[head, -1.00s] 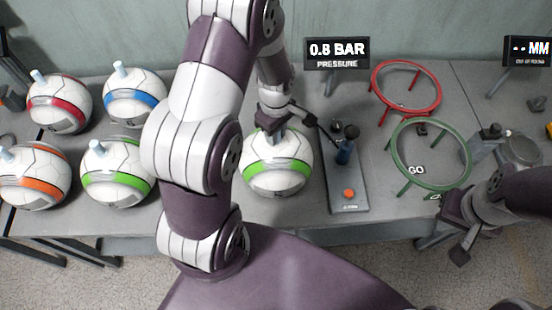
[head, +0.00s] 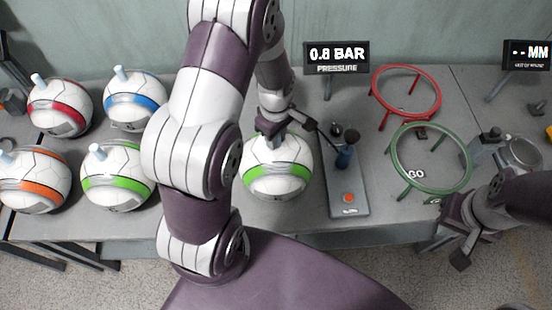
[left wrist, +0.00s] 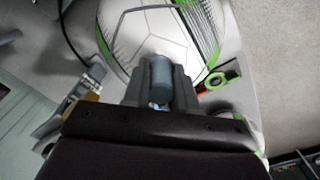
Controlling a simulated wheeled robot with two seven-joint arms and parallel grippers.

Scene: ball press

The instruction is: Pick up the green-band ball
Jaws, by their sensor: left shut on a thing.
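A white ball with a green band (head: 278,172) sits on the bench near the middle, left of the pump station. My left gripper (head: 275,130) is right above it, with its fingers shut on the grey-blue peg (left wrist: 160,88) on the ball's top. In the left wrist view the ball (left wrist: 165,35) fills the upper middle, just beyond the fingers. A second green-band ball (head: 117,185) stands at the left, with its pale peg upright and no gripper on it. My right gripper (head: 457,232) is open and empty at the bench's front right.
Red-band (head: 60,108), blue-band (head: 135,100) and orange-band (head: 35,182) balls stand at the left. A pump station (head: 347,190) is close to the right of the held ball. Red (head: 438,100) and green (head: 470,165) ring gauges stand further right. A sign (head: 337,56) reads 0.8 BAR.

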